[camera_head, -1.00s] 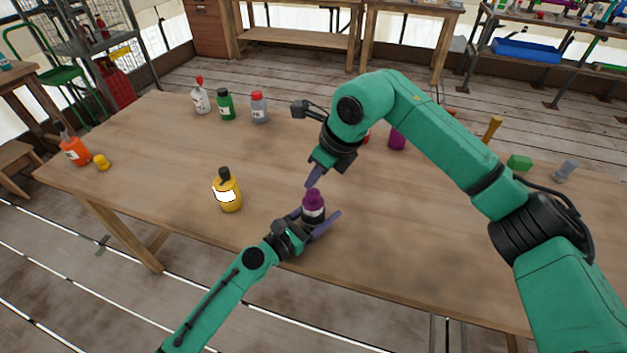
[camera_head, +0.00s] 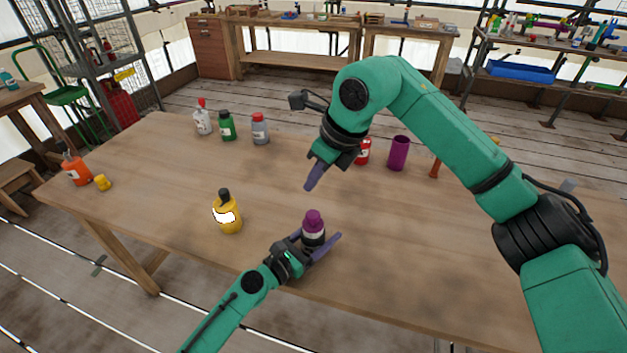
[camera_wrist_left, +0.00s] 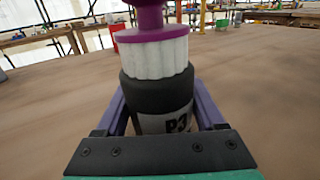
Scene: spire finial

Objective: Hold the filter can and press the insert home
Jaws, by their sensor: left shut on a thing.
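The dark filter can (camera_head: 313,238) stands upright near the table's front edge. In the left wrist view the can (camera_wrist_left: 160,97) carries a label reading "P3". The insert, with a purple top (camera_head: 313,219) and a white pleated body (camera_wrist_left: 156,58), sits upright in the can's mouth, with part of the white body showing above the rim. My left gripper (camera_head: 318,248) is shut around the can, one purple finger on each side. My right gripper (camera_head: 314,176) hangs above and apart from the insert, fingers pointing down; its finger gap cannot be made out.
A yellow bottle (camera_head: 228,215) stands left of the can. Grey (camera_head: 260,130), green (camera_head: 227,127) and white (camera_head: 202,122) bottles stand at the back. A red can (camera_head: 363,152) and purple cup (camera_head: 398,154) stand behind my right arm. An orange bottle (camera_head: 77,170) is far left.

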